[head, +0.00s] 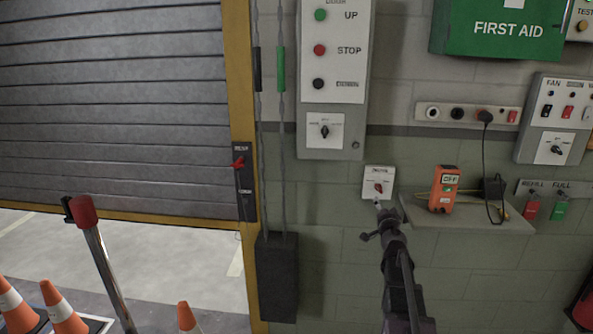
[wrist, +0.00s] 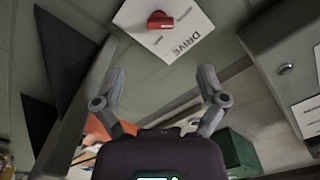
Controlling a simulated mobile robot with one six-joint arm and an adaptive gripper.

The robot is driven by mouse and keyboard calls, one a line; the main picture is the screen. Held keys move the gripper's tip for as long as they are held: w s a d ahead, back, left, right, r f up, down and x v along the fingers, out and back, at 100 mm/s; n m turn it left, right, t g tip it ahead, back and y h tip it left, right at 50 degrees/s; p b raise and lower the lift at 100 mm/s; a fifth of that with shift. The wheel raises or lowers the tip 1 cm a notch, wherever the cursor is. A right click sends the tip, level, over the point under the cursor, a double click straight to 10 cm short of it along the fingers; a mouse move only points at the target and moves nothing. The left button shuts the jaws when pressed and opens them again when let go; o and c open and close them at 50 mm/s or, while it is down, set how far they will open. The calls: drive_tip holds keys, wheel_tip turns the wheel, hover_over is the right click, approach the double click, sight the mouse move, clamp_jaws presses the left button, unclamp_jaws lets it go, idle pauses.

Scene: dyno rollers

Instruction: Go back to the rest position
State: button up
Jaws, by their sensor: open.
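My gripper (head: 378,214) is in front of the block wall, just below a small white switch plate (head: 379,183) with a red knob. In the wrist view my gripper (wrist: 163,82) has its two grey fingers spread apart, with nothing between them. The same plate (wrist: 181,34) is ahead of the fingers there, marked DRIVE, with its red knob (wrist: 160,20) at the top. I see a gap between the fingers and the knob in the wrist view.
A shelf (head: 475,217) with an orange device (head: 443,190) is right of my arm. A door control box (head: 335,75) hangs above. A roller door (head: 115,100) stands left, with traffic cones (head: 62,308) and a red-topped post (head: 104,268) before it. A dark counterweight (head: 278,277) hangs between.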

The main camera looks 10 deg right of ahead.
drive_tip(key=s+a+f+n+g+y+p, duration=0.25)
drive_tip(key=a+n+y, duration=0.25)
drive_tip(key=a, duration=0.8)
drive_tip(key=s+a+f+n+g+y+p, duration=0.1)
drive_tip(key=s+a+n+g+y+p, duration=0.15)
drive_tip(key=a+n+y, duration=0.65)
drive_tip(key=s+a+f+g+h+p, duration=0.1)
drive_tip(key=s+a+g+h, duration=0.1)
drive_tip(key=s+g, duration=0.2)
drive_tip(key=s+a+f+m+g+h+p, duration=0.1)
drive_tip(key=s+a+f+g+h+p, duration=0.1)
drive_tip(key=s, duration=0.8)
drive_tip(key=s+a+f+g+h+p, duration=0.1)
drive_tip(key=s+a+f+g+h, duration=0.1)
drive_tip(key=s+a+g+h, duration=0.2)
drive_tip(key=shift+s+a+f+m+g+p, duration=0.3)
drive_tip(key=shift+s+g, duration=0.8)
drive_tip(key=shift+s, duration=0.5)
